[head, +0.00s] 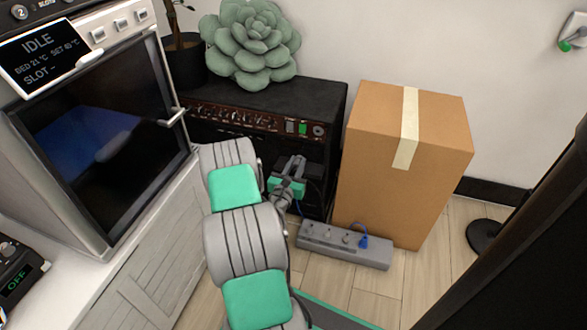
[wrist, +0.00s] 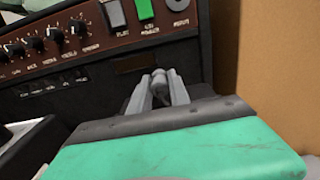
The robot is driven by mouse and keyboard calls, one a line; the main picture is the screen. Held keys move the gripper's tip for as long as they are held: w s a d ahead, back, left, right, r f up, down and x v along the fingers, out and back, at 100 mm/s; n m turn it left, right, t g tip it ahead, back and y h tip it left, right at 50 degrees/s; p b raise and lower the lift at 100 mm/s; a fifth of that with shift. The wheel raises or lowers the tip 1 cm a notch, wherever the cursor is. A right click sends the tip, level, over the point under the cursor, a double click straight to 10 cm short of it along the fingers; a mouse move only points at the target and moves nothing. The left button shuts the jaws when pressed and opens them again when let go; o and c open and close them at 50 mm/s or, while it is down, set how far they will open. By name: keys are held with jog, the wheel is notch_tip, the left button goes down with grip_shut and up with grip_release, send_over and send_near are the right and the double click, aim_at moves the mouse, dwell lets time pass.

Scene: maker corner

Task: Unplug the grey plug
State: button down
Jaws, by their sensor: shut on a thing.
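My gripper (head: 293,163) is in front of the dark amplifier (head: 322,108), above and behind the power strip (head: 374,259). In the wrist view its two grey fingers (wrist: 160,86) are shut on a small grey thing between them, which looks like the grey plug (wrist: 159,82). The fingers hide most of it, and I cannot tell whether it touches the amplifier. The power strip lies on the floor with a blue plug (head: 363,242) at its right end and small grey parts along its top.
A taped cardboard box (head: 440,150) stands right of the amplifier. A succulent (head: 250,45) sits on top of the amplifier. A white cabinet (head: 140,275) with an oven-like machine (head: 100,130) is on the left. A dark panel (head: 530,230) blocks the right foreground.

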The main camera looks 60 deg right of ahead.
jog(key=shift+w+d, duration=0.1)
jog(key=shift+d, duration=0.7)
jog(key=shift+d+f, duration=0.5)
jog(key=shift+f, duration=0.05)
jog(key=shift+w+f+b, duration=0.1)
jog(key=shift+f+b, duration=0.55)
jog(key=shift+b, duration=0.05)
jog(key=c, duration=1.1)
grip_release()
jog(key=shift+c, duration=0.2)
